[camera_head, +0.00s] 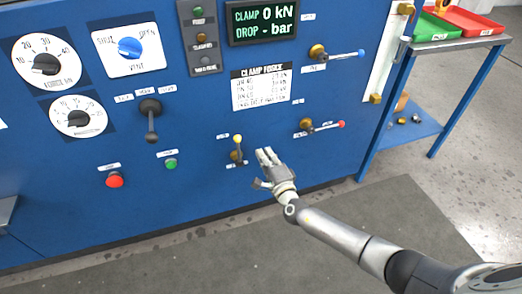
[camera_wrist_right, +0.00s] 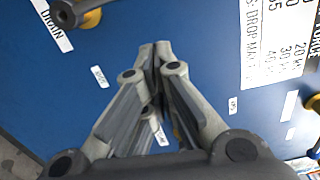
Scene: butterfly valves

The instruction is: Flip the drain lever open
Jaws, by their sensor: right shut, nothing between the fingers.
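A small lever with a yellow tip (camera_head: 238,139) stands upright on its brass valve on the blue panel, low in the middle of the head view. In the right wrist view a dark lever end over brass (camera_wrist_right: 78,14) shows at the top left, beside a label reading DRAIN (camera_wrist_right: 52,25). My right gripper (camera_head: 266,156) is just right of the lever and apart from it. In the right wrist view its fingers (camera_wrist_right: 155,50) are together, with nothing between them. My left gripper is not in view.
Two brass valves with a blue-tipped lever (camera_head: 340,56) and a red-tipped lever (camera_head: 322,127) are to the right. A black lever (camera_head: 151,120), a red button (camera_head: 115,180) and a green button (camera_head: 171,163) are left. A blue cart (camera_head: 450,42) stands right. The floor in front is clear.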

